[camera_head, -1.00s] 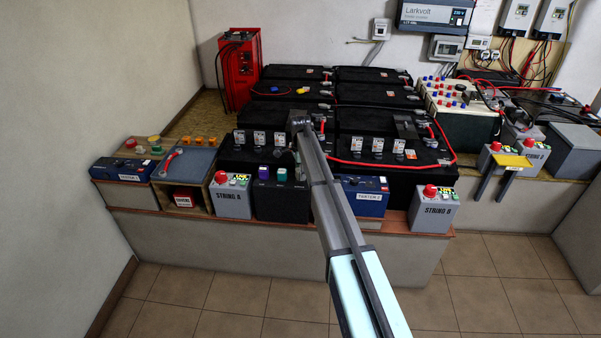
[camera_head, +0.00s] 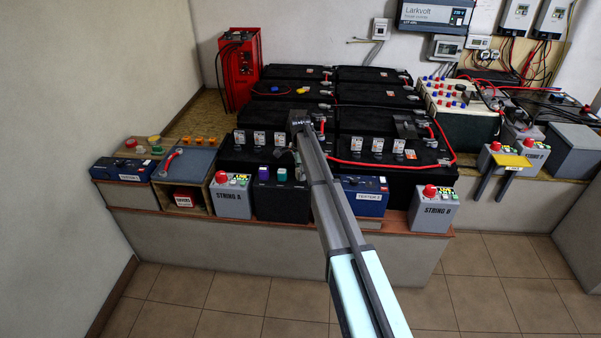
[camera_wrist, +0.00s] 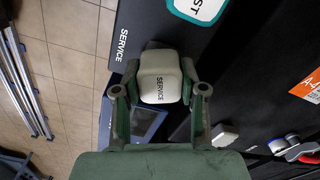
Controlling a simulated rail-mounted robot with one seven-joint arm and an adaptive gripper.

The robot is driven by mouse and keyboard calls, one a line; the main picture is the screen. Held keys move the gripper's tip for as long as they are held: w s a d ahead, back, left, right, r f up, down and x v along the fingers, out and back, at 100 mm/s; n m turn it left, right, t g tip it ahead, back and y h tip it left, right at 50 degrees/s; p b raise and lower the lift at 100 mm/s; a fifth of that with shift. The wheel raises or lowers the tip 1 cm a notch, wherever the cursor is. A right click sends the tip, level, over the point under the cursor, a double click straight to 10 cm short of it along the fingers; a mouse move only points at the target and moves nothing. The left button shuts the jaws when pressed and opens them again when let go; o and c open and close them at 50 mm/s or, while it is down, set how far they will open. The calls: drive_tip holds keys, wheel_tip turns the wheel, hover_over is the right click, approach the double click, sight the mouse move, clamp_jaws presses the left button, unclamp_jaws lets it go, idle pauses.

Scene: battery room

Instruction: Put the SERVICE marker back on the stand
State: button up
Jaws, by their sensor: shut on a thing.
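The SERVICE marker (camera_wrist: 160,88) is a white block with dark lettering, shown in the wrist view. My gripper (camera_wrist: 159,70) is shut on it, one finger at each side. The stand (camera_wrist: 136,22) is a dark box with a SERVICE label, just beyond the marker. The marker is over or at the labelled end of the stand; I cannot tell whether it touches. A teal-edged white marker (camera_wrist: 199,8) sits farther along the stand. In the head view the stand (camera_head: 281,204) carries a purple and a teal marker, and my arm hides my gripper and the held marker.
Large black batteries (camera_head: 375,150) stand close behind the stand. The STRING A box (camera_head: 231,197) is left of it, and a blue tester (camera_head: 362,194) is right of it. In the wrist view a white cap (camera_wrist: 224,135) and a red cable lug (camera_wrist: 302,151) are at right.

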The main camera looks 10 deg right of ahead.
drive_tip(key=shift+f, duration=0.65)
drive_tip(key=o, duration=0.9)
drive_tip(key=shift+c, duration=0.2)
drive_tip(key=shift+r, duration=0.15)
drive_tip(key=shift+r+p, duration=2.4)
drive_tip(key=shift+r, duration=2.95)
